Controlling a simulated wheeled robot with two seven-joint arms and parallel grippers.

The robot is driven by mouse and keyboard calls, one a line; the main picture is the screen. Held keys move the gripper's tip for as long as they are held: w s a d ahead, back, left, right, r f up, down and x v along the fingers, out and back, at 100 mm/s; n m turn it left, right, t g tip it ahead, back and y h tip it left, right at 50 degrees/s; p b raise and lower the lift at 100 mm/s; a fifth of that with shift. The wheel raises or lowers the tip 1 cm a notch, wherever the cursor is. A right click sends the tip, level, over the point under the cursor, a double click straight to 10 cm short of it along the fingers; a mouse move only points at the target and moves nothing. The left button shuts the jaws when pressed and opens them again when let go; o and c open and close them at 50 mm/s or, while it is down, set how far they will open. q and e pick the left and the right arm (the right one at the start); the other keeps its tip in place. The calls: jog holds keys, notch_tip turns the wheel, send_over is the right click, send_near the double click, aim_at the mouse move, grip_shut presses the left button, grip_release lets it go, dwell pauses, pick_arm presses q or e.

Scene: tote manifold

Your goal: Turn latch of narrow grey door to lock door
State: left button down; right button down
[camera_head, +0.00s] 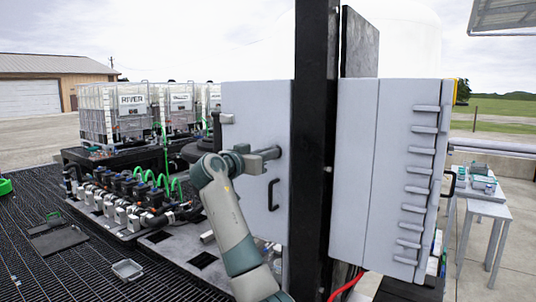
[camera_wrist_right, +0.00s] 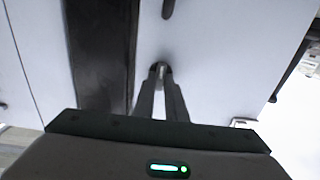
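The narrow grey door (camera_head: 245,118) stands left of the black post in the head view. It also fills much of the right wrist view (camera_wrist_right: 225,60). Its black pull handle (camera_head: 272,195) shows below my gripper in the head view. My right gripper (camera_head: 272,153) is at the door face beside the post. In the right wrist view its two fingers (camera_wrist_right: 160,74) close in around a small silver latch (camera_wrist_right: 161,76) on the door. The fingertips hide part of the latch, and its exact angle cannot be told. My left gripper is not in view.
The black post (camera_head: 315,150) stands close to the right of my gripper. A wider grey cabinet (camera_head: 355,170) is beyond it. Pumps with green hoses (camera_head: 140,195) and white totes (camera_head: 112,115) are at the left. Grated floor (camera_head: 60,275) lies at lower left.

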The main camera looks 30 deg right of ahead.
jog(key=shift+n, duration=0.3)
jog(key=n+b, duration=0.1)
jog(key=n, duration=0.7)
jog(key=n+b, duration=0.2)
jog(key=n, duration=0.7)
jog(key=shift+w+a+f+n+b, duration=0.1)
jog(key=shift+w+f+n+b, duration=0.05)
jog(key=shift+n+b, duration=0.15)
dwell(0.4)
jog(key=c, duration=1.8)
grip_release()
jog(key=shift+w, duration=0.1)
jog(key=shift+a+f, duration=0.1)
